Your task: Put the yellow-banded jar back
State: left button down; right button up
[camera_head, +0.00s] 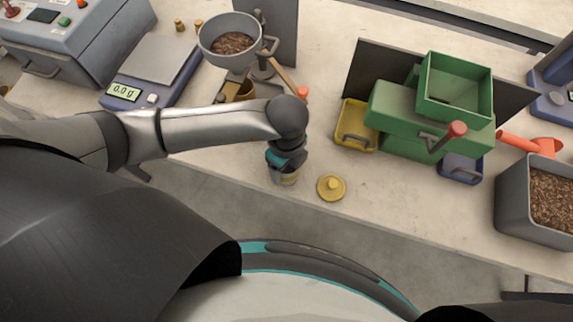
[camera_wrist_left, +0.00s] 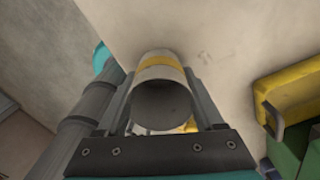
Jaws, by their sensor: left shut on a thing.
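The yellow-banded jar (camera_wrist_left: 160,85) is between the two fingers of my left gripper (camera_wrist_left: 165,100) in the left wrist view. It is grey with a yellow band, and its dark open mouth faces the camera. In the head view my left gripper (camera_head: 284,175) is shut on the jar (camera_head: 290,179) near the table's front edge, and the gripper hides most of it. I cannot tell whether the jar touches the table. A round yellow lid (camera_head: 331,188) with a knob lies on the table just right of the gripper. My right gripper is not in view.
A green machine (camera_head: 430,115) with a red-knobbed lever stands right of centre, with a yellow tray (camera_head: 356,125) and a blue tray (camera_head: 460,168) beside it. A grey bin (camera_head: 518,200) of pellets is at the right. A scale (camera_head: 150,75) and a hopper (camera_head: 232,45) stand behind my left arm.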

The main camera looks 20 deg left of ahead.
pick_arm(q)
jog(key=shift+f, duration=0.15)
jog(key=shift+c, duration=2.4)
grip_release()
jog(key=shift+f, duration=0.15)
jog(key=o, duration=0.5)
jog(key=shift+c, duration=0.2)
notch_tip(320, 180, up, 12)
jog(key=p, duration=0.1)
jog(key=shift+r, duration=0.25)
